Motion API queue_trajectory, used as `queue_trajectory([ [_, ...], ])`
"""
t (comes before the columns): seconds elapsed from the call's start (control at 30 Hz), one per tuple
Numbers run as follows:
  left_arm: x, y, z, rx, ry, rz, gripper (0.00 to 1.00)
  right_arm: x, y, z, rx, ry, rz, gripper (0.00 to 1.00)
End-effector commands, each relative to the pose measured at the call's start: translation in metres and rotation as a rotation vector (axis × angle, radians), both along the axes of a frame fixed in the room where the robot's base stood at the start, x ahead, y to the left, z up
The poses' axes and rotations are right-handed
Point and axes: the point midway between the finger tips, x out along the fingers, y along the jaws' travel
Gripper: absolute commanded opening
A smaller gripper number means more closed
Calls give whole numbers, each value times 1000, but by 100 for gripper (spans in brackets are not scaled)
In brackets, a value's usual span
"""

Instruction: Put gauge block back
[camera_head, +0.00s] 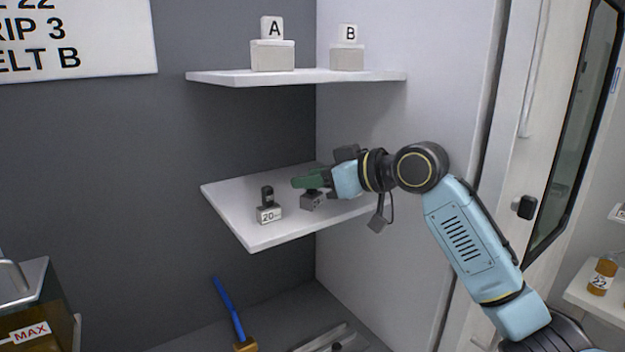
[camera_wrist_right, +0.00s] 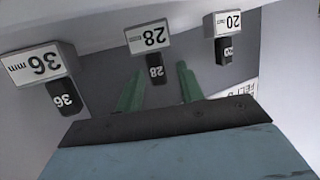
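Three dark gauge blocks marked 36 (camera_wrist_right: 62,97), 28 (camera_wrist_right: 156,71) and 20 (camera_wrist_right: 224,50) show upside down in the right wrist view. Each is at a pale labelled stand: 36 mm (camera_wrist_right: 38,63), 28 (camera_wrist_right: 147,37) and 20 (camera_wrist_right: 222,23). In the head view the 20 block (camera_head: 267,196) stands upright on its stand (camera_head: 269,214) on the lower shelf. My right gripper (camera_head: 307,181) is over the stand to its right. Its green fingers (camera_wrist_right: 158,88) are apart, one either side of the 28 block, with gaps showing. My left gripper is out of view.
The lower white shelf (camera_head: 241,225) has bare room at its front left. An upper shelf (camera_head: 225,77) holds boxes marked A (camera_head: 272,29) and B (camera_head: 348,35). Below are a blue-handled tool (camera_head: 229,307) and a bin marked MAX (camera_head: 31,333).

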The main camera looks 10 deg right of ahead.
Motion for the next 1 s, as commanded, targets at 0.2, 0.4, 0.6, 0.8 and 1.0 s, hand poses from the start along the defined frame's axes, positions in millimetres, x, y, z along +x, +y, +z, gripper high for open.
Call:
queue_trajectory([
  [0.2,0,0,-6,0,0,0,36,-28,-30,10,-3,-2,-4,38],
  [0.4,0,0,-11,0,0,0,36,-57,-58,23,-3,0,-4,38],
  [0.6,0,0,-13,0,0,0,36,-74,-75,31,-2,1,-2,38],
  [0.8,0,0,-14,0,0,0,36,-79,-79,33,-1,2,-1,38],
  [1.0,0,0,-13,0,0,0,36,-79,-79,33,-1,2,-1,38],
])
